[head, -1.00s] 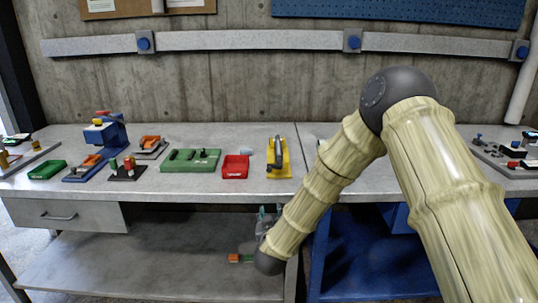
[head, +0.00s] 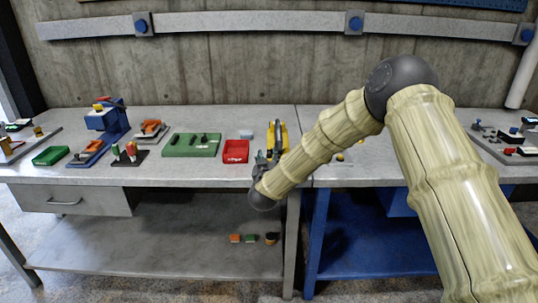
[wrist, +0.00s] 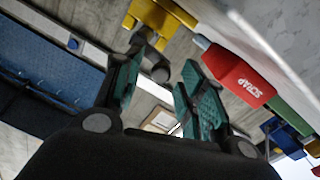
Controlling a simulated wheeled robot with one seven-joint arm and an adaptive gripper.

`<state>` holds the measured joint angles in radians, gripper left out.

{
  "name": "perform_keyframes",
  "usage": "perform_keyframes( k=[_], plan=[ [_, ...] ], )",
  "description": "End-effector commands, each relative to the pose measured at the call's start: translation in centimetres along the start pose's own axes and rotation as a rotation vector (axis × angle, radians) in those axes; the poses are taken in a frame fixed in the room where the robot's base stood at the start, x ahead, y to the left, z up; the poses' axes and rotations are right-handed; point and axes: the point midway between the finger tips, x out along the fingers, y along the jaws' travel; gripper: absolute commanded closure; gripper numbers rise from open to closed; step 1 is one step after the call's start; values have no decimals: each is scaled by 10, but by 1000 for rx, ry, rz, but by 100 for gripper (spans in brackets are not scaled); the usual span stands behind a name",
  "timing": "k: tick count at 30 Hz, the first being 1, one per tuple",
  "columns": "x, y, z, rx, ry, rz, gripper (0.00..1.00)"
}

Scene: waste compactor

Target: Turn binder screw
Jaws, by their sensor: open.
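My gripper (head: 262,165) is at the front edge of the left table, just in front of the yellow fixture (head: 284,133), with a dark upright part on it. The wrist view shows my gripper (wrist: 158,92) open, with two teal-padded fingers spread and nothing visible between them. In that view the yellow fixture (wrist: 160,18) is beyond the fingers, with a dark rounded part close to the left finger; I cannot tell whether they touch. My arm and gripper partly hide the fixture in the head view. I cannot clearly make out the binder screw.
A red bin (head: 236,152) marked SCRAP in the wrist view stands left of the fixture. A green tray (head: 178,151), a blue press (head: 117,120) and an empty-looking green bin (head: 50,156) are farther left. Small coloured items lie on the lower shelf (head: 150,262).

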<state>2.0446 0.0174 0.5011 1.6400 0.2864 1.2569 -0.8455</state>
Motion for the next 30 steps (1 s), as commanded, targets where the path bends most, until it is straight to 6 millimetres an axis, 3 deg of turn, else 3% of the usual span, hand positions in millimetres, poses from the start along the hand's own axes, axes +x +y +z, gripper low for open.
perform_keyframes(
  k=[6, 16, 23, 30],
  plan=[
    [16, 0, 0, -1, -1, 1, 60],
    [18, 0, 0, -1, -1, 0, 60],
    [18, 0, 0, -1, -1, 0, 100],
    [18, 1, 0, 1, 0, 1, 100]
  ],
)
